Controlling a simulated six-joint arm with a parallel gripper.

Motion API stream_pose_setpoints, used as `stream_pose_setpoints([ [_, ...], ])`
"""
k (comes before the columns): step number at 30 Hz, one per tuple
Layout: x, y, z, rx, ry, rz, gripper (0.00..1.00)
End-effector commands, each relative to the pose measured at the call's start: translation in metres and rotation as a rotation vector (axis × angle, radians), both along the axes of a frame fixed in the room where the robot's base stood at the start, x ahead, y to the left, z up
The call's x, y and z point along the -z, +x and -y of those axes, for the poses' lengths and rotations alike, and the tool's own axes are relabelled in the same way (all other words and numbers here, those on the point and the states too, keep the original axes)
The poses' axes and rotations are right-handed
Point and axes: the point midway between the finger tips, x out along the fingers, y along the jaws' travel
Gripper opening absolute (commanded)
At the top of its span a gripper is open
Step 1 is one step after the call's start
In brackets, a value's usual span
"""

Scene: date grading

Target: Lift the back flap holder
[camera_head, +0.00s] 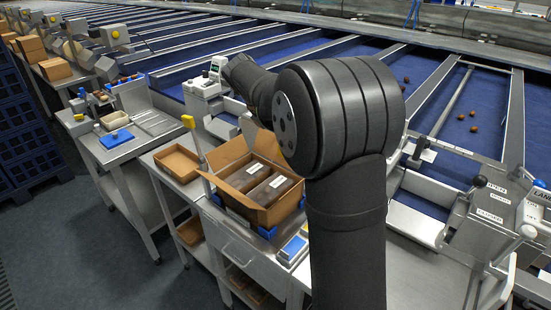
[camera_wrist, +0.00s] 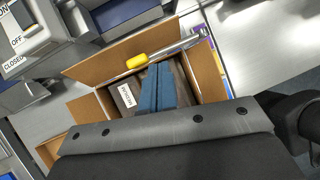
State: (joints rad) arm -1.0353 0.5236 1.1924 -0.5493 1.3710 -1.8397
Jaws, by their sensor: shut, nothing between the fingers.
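A holder with a yellow knob (camera_wrist: 137,61) and a metal rod (camera_wrist: 180,46) shows in the wrist view, along the far flap of the open carton (camera_wrist: 100,64). My gripper (camera_wrist: 158,70) has blue fingers that are together and empty, over the carton and just below the knob in the picture; I cannot tell if they touch it. In the head view the carton (camera_head: 224,184) holds dark labelled packs (camera_head: 270,190). My arm hides the carton's right back part, and my gripper is hidden there.
A cardboard tray (camera_head: 178,162) lies left of the carton on the steel bench. A grey switch unit (camera_head: 204,86) stands behind it. A blue-topped device (camera_head: 292,250) sits in front at the right. Blue sorting lanes (camera_head: 470,110) run behind the bench.

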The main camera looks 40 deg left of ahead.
Motion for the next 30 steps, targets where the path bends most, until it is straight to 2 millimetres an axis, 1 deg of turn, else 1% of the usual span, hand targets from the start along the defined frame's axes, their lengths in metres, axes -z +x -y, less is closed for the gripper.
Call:
stream_pose_setpoints([
  [1,0.011,-0.01,-0.005,-0.021,-0.009,0.057,0.0],
  [6,0.04,-0.035,-0.021,-0.099,0.013,0.24,0.0],
  [9,0.051,-0.048,-0.029,-0.15,0.037,0.308,0.0],
  [13,0.06,-0.061,-0.036,-0.2,0.061,0.355,0.0],
  [19,0.064,-0.066,-0.039,-0.22,0.075,0.374,0.0],
  [26,0.063,-0.065,-0.039,-0.219,0.075,0.373,0.0],
  [30,0.068,-0.06,-0.039,-0.218,0.074,0.373,0.0],
])
